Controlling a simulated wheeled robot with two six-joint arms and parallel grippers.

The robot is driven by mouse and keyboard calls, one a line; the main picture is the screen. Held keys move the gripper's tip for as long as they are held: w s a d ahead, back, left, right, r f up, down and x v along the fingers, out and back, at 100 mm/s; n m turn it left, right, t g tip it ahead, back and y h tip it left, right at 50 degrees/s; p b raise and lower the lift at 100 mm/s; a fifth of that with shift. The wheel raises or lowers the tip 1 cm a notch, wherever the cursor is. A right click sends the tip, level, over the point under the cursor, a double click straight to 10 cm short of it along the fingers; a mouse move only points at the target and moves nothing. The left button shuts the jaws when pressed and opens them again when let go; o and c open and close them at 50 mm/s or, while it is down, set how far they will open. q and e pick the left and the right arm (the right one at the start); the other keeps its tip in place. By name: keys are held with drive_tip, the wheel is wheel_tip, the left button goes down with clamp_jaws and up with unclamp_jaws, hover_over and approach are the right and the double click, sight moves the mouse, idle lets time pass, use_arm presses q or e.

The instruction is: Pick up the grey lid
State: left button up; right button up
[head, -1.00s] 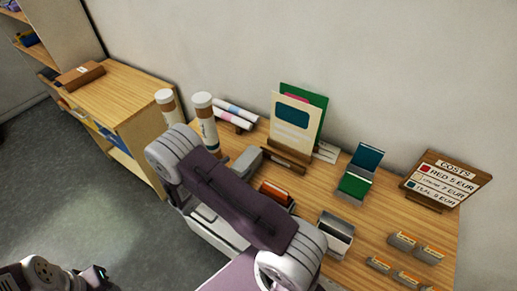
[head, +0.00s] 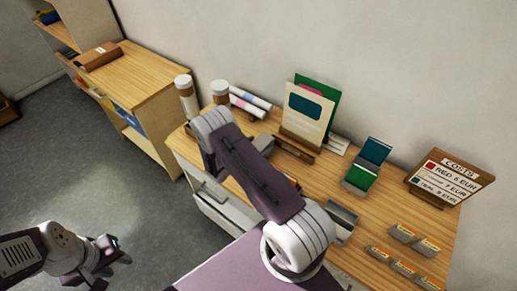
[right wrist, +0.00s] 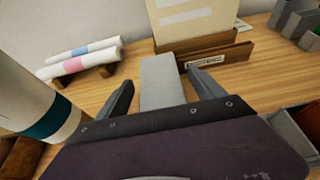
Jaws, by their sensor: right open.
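The grey lid (right wrist: 161,84) shows in the right wrist view as a pale grey block lying on the wooden table (right wrist: 260,75). My right gripper (right wrist: 160,77) is open, with one finger on each side of the lid and a gap visible on both sides. In the head view a small part of the lid (head: 263,143) shows beside my right arm, which hides that gripper. My left gripper (head: 112,256) is low at the left over the floor, away from the table; its jaw opening is unclear.
Upright capped tubes (head: 187,97) stand left of the lid, one close in the right wrist view (right wrist: 35,105). Rolled papers (head: 250,100) and a card holder (head: 296,148) stand behind. A grey open box (head: 342,220) is to the right, partly hidden.

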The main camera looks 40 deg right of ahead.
drive_tip(key=shift+d+f, duration=0.15)
drive_tip(key=shift+c, duration=0.9)
drive_tip(key=c, duration=1)
drive_tip(key=shift+c, duration=1.3)
drive_tip(key=shift+r, duration=0.2)
